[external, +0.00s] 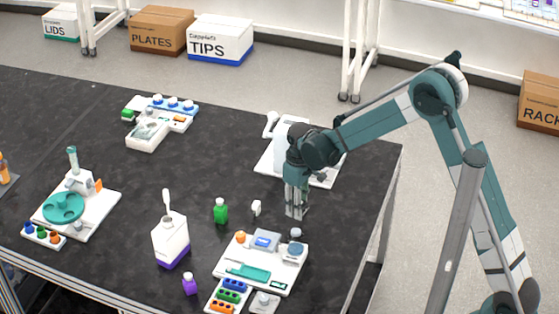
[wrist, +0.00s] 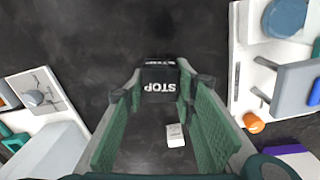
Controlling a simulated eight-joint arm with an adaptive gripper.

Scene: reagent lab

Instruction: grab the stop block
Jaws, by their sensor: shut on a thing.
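The stop block (wrist: 158,88) is black with white STOP lettering, upside down in the wrist view. It sits between the fingertips of my gripper (wrist: 160,80), which is shut on it with green pads on either side. In the external view my gripper (external: 296,207) points down over the black table, just behind the white tray with the orange ball. The block is not clearly distinguishable there against the dark fingers and table. Whether it touches the table cannot be told.
A small white item (external: 256,208) and a green bottle (external: 220,211) stand left of my gripper. The white tray (external: 222,272) is in front, a white base plate (external: 265,165) behind. A white purple-based bottle (external: 170,240) stands further left. The table's right edge is near.

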